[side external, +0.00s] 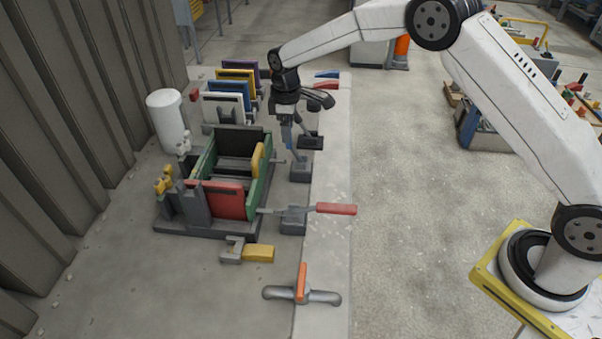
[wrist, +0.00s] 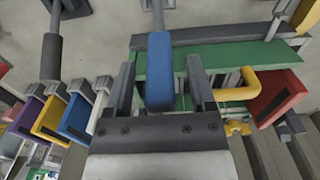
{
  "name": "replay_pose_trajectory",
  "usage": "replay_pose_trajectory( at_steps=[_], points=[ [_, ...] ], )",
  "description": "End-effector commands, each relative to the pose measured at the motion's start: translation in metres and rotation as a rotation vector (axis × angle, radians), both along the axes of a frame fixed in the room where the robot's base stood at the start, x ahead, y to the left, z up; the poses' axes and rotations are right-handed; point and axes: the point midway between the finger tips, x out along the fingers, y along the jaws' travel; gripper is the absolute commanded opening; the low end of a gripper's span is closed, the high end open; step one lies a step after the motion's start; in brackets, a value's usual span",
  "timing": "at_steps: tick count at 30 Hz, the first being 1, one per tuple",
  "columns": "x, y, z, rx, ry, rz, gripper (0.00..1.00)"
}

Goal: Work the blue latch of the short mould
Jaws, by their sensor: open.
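The blue latch handle (wrist: 160,72) stands upright in the wrist view, between the two spread fingers of my gripper (wrist: 162,88). Gaps show on both sides of it. In the side view my gripper (side external: 298,142) points down over the right side of the mould, and a small part of the blue handle (side external: 286,135) shows among its fingers. The mould (side external: 262,185) has green side walls, a red panel (side external: 215,200) in front and a dark panel (side external: 240,141) behind. The latch's grey base (side external: 300,172) sits beside the mould. My gripper hides much of the latch.
A red-handled latch (side external: 337,209) sticks out right, nearer the camera. A rack holds white (side external: 223,107), blue, yellow and purple panels behind. A white cylinder (side external: 167,120) stands left. A yellow-ended clamp (side external: 258,254) and an orange-handled tool (side external: 301,283) lie in front.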

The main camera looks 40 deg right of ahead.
Motion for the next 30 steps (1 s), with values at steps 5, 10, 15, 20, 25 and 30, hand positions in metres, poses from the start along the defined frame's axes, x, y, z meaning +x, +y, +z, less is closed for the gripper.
replay_pose_trajectory(
  at_steps=[5,10,15,20,25,30],
  points=[
    [-0.0001,0.0,-0.0025,0.0,0.0,0.0,0.71],
    [-0.0001,0.0,-0.0022,0.0,0.0,0.0,0.61],
    [-0.0001,0.0,-0.002,0.0,0.0,0.0,0.07],
    [-0.0001,0.0001,-0.0019,0.0,0.0,0.0,0.0],
    [-0.0001,0.0001,-0.0017,0.0,0.0,0.0,0.0],
    [-0.0001,0.0001,-0.0015,0.0,0.0,0.0,0.0]
  ],
)
